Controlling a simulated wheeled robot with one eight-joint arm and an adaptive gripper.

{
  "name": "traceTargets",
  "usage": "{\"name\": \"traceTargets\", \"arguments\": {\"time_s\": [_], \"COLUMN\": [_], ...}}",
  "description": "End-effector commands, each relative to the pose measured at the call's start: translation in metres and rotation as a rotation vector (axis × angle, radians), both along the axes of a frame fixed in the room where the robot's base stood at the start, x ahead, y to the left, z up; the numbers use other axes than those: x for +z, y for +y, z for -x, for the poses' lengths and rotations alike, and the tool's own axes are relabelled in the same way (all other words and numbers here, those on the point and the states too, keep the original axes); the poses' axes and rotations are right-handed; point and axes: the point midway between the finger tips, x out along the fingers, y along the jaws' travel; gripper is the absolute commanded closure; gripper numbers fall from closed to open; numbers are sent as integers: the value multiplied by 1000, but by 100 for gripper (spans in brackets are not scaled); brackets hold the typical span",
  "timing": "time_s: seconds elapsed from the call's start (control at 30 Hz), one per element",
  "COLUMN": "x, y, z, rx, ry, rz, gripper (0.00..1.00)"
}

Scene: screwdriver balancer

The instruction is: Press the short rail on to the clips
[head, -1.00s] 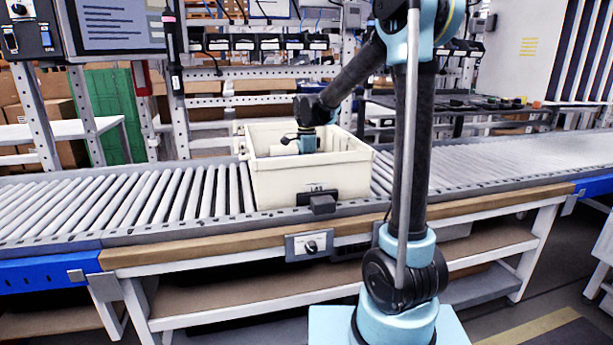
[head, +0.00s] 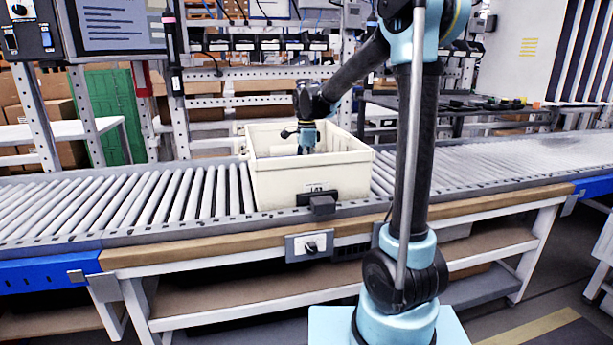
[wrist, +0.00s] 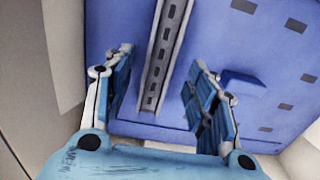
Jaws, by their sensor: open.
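A grey slotted metal rail (wrist: 163,58) shows in the wrist view, lying lengthwise along a blue panel (wrist: 115,22) with rows of dark rectangular slots. I cannot tell the clips apart or whether the rail is seated on them. My gripper (wrist: 161,64) is open, with one finger on each side of the rail and visible gaps between fingers and rail. In the head view my gripper (head: 306,148) points down into the cream crate (head: 305,186). The crate's front wall hides the panel and rail there.
The crate stands on a roller conveyor (head: 130,200), its walls close around my gripper. A raised blue block (wrist: 241,82) sits on the panel right of the rail. A dark control box (head: 322,203) is in front of the crate.

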Motion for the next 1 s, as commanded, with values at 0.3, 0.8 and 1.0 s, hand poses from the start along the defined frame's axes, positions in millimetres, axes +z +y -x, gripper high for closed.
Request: {"name": "traceTargets", "arguments": {"time_s": [0.3,0.8,1.0], "x": [58,95,95], "y": [0,-1,-1], "z": [0,-1,-1], "rx": [0,-1,0], "ry": [0,1,1], "rz": [0,0,0], "gripper": [48,48,48]}}
